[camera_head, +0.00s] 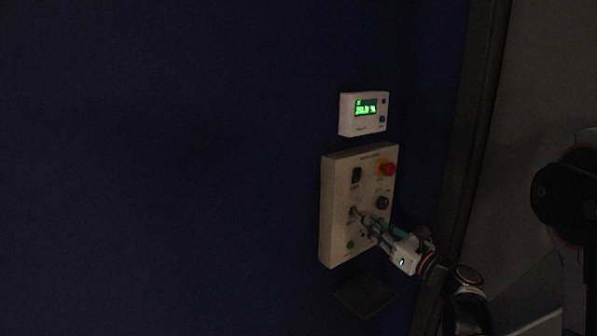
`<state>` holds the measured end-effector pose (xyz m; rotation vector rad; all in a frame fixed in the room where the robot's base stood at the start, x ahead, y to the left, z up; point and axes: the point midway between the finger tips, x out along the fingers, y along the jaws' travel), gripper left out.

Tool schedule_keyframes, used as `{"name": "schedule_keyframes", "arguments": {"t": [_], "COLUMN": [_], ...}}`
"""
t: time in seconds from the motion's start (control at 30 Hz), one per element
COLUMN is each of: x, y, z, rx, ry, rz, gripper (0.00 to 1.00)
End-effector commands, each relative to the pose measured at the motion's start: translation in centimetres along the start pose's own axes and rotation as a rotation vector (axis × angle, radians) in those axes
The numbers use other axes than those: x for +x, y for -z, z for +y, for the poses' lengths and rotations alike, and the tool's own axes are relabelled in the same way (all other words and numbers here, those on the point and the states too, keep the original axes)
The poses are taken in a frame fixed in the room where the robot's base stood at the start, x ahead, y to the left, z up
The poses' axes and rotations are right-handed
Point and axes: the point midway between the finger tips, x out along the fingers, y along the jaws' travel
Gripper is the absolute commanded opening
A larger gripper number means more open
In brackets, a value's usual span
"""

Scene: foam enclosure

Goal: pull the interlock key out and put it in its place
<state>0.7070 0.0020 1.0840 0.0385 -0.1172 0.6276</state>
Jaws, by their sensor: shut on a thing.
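A beige control panel (333,205) is mounted on the dark blue wall. It carries a black switch, a red emergency button on yellow, a black knob, a green button and a key switch (353,211) at the lower left. My gripper (366,220) is at the panel's lower half, coming from the lower right. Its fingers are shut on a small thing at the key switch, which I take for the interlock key. The key is mostly hidden by the fingers, and I cannot tell how deep it sits in the lock.
A white display box (362,114) with a green readout hangs above the panel. A dark shelf or tray (364,296) sticks out below it. A dark vertical frame edge (474,130) runs to the right. The wall on the left is bare.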

Motion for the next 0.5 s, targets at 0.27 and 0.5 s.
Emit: {"name": "schedule_keyframes", "arguments": {"t": [0.27, 0.5], "x": [-0.8, -1.4], "y": [0.0, 0.0], "z": [0.0, 0.0], "rx": [0.000, 0.000], "ry": [0.001, 0.001], "rz": [0.000, 0.000], "gripper": [0.00, 0.00]}}
